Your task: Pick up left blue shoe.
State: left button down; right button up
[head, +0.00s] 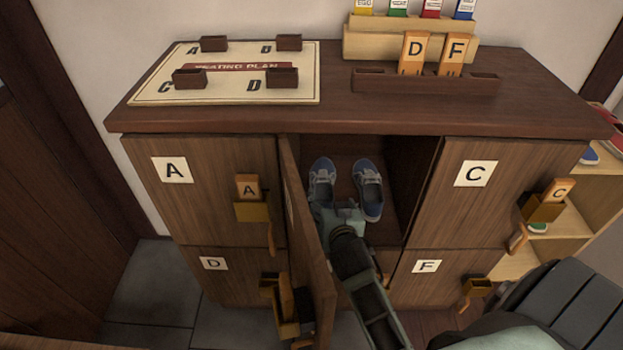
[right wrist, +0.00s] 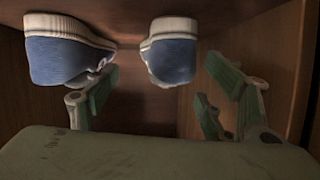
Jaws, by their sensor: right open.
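The left blue shoe (head: 322,174) sits beside the right blue shoe (head: 368,188) on the floor of the open middle locker compartment. My right gripper (head: 338,208) is at the near end of the left shoe, covering its lower part in the head view. The right wrist view appears upside down. There the left shoe (right wrist: 172,52) shows between the spread green fingers, and the right shoe (right wrist: 65,50) shows beyond one finger. The gripper (right wrist: 165,95) is open and empty. I cannot tell whether it touches a shoe. My left gripper is out of view.
The compartment's open door (head: 303,235) stands close to the left of my right arm. Closed doors A (head: 205,215) and C (head: 480,215) flank the compartment. Above, the cabinet top (head: 340,115) holds a seating plan board (head: 225,60) and a tag rack (head: 425,85).

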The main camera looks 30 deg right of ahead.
aim_at(325, 197)
jog(key=shift+r+x, duration=0.25)
jog(key=shift+x, duration=1)
jog(key=x, duration=0.1)
jog(key=b+x, duration=0.1)
jog(key=x, duration=0.3)
jog(key=shift+w+a+b, duration=0.2)
jog(key=shift+w+b, duration=0.1)
jog(key=shift+w+d, duration=0.1)
jog(key=shift+w, duration=0.1)
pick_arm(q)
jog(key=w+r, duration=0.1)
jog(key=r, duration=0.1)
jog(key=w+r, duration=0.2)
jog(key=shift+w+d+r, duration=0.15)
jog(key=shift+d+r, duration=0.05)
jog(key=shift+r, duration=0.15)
pick_arm(e)
jog(key=shift+c, duration=0.4)
jog(key=c, duration=1.7)
